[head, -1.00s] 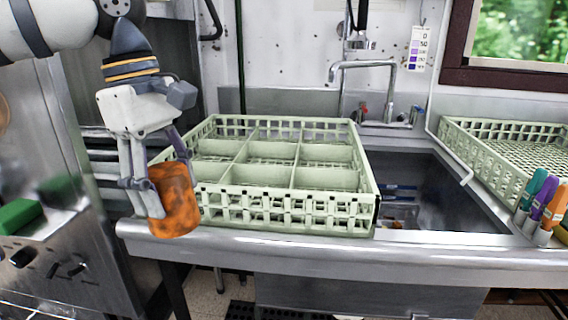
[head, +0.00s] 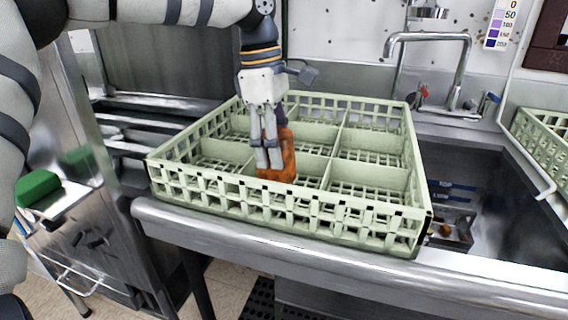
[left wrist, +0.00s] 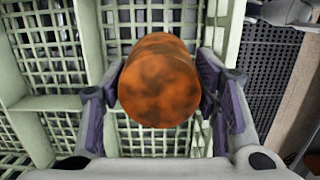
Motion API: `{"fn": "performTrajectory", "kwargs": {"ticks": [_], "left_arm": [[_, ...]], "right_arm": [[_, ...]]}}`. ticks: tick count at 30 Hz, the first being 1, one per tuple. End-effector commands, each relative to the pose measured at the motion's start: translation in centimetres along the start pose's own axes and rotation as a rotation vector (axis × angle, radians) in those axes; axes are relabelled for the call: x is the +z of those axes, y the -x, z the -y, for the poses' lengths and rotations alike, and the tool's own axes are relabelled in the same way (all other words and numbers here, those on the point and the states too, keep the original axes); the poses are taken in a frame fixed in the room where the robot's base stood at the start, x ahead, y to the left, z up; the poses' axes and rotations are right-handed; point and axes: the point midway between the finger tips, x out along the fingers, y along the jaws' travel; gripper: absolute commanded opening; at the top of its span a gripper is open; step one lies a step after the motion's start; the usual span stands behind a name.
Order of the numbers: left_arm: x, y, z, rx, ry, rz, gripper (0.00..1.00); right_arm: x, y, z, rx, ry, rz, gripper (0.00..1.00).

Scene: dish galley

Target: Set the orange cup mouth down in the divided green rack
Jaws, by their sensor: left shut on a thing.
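The orange cup (head: 288,158), mottled with dark patches, is in my left gripper (head: 267,158). In the left wrist view the cup (left wrist: 158,80) sits between both fingers (left wrist: 160,95), its closed round end facing the camera, so its mouth points down. The divided green rack (head: 340,217) is pale green with a grid of compartments and stands on the steel counter. The cup is at the front middle compartment; I cannot tell whether it touches the rack floor. My right gripper is not in view.
A sink (head: 500,215) with a tap (head: 462,60) lies right of the rack. Another pale green rack (head: 545,140) stands at the far right. A green block (head: 38,188) lies on a steel ledge at left. Other rack compartments look empty.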

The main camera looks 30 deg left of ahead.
Motion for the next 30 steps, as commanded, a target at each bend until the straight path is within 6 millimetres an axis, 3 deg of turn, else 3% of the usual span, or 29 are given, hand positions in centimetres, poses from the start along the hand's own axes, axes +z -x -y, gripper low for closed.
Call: {"fn": "performTrajectory", "kwargs": {"ticks": [5,10,21,22,24,30], "left_arm": [[0.4,-2.3,-1.4,-0.006,0.001,-0.002,0.27],[0.1,-4.7,-1.4,0.001,-0.001,0.001,0.27],[0.0,-5.3,-1.4,0.001,-0.001,0.001,0.27],[0.0,-5.2,-1.4,0.001,-0.001,0.001,0.62],[0.0,-5.2,-1.4,0.001,-0.001,0.001,0.75],[0.0,-5.2,-1.4,0.001,-0.001,0.001,0.75]], "right_arm": [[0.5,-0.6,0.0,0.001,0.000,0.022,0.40],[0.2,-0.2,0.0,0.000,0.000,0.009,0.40],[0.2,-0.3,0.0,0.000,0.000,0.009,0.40],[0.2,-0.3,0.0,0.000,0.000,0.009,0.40],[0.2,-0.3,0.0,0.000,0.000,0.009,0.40],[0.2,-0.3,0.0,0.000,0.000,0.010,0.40]]}}
